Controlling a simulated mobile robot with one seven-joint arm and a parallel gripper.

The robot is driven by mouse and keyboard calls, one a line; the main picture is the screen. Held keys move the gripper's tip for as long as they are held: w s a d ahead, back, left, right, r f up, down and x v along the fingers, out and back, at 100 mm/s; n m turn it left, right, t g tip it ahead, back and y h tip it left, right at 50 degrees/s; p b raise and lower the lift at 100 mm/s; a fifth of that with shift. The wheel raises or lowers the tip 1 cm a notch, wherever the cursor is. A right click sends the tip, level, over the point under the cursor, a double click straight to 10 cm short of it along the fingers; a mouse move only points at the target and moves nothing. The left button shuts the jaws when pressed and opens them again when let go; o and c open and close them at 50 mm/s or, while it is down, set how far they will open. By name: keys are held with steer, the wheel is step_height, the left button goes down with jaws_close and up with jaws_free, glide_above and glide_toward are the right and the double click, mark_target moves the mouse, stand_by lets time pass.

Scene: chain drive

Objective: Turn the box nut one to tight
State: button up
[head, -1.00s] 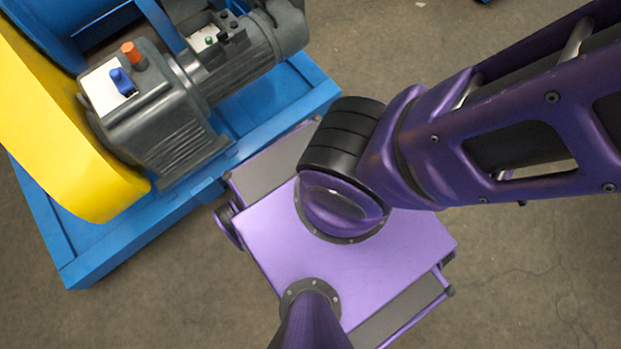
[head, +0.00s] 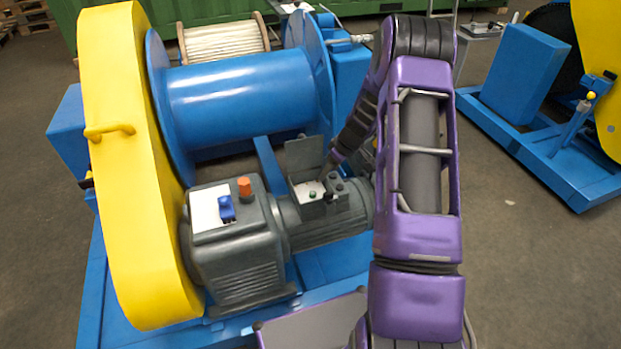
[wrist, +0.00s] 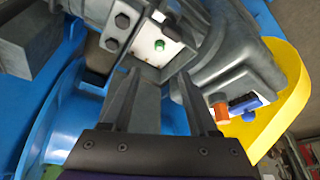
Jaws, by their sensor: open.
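The open grey terminal box (head: 318,208) sits on the motor, its lid (head: 300,155) standing up. Inside are a pale plate and a small green part (head: 312,194), which also shows in the wrist view (wrist: 159,44). I cannot tell which is box nut one, nor how tight either is. My gripper (wrist: 158,80) is open and empty, its fingers pointing at the box. In the head view my gripper (head: 327,168) is small and partly hidden over the box.
The gearbox (head: 235,250) with an orange knob (head: 244,187) and a blue switch (head: 226,207) stands left of the motor. A yellow guard (head: 130,170) and a blue drum (head: 240,100) lie beyond. Open floor (head: 510,270) is at right.

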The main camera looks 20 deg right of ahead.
mark_target(313, 194)
steer(key=b+x, duration=0.1)
steer(key=x, duration=1.4)
steer(key=shift+b, duration=0.35)
steer(key=shift+c, duration=0.3)
jaws_close()
